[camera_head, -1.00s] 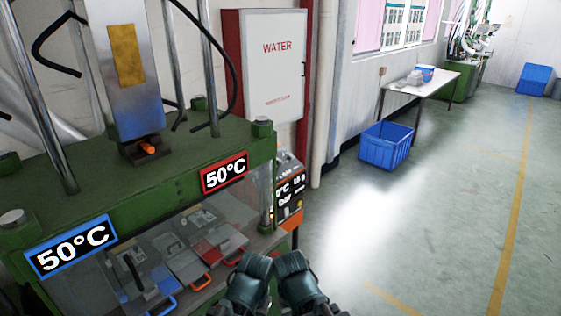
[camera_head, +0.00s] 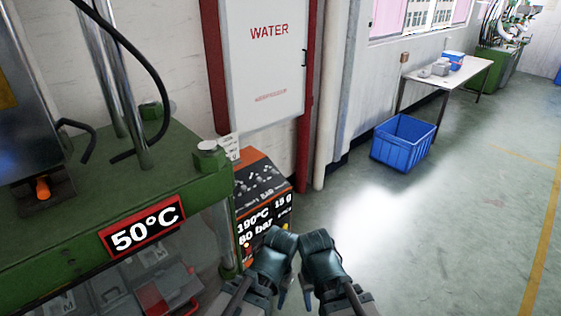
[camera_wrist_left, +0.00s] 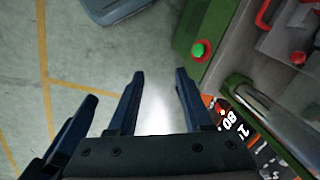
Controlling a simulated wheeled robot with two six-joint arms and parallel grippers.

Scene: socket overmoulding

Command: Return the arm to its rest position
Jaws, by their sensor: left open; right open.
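Both my arms are folded at the bottom middle of the head view, side by side, in front of the machine and the floor. My right gripper (camera_head: 307,298) shows only as a small blue-grey finger part beneath its dark wrist. My left gripper (camera_head: 283,298) is just left of it and mostly hidden by its own wrist. In the left wrist view, the left gripper (camera_wrist_left: 160,76) has two fingers standing apart with nothing between them. Another dark finger shows at the left of that view. I see nothing held.
The green press (camera_head: 75,205) with a 50°C sign (camera_head: 142,226) stands at left, trays behind its clear front. An orange-black control box (camera_head: 262,190) is close behind my grippers. A blue crate (camera_head: 403,143) and white table (camera_head: 470,73) stand at right. The floor at right is open.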

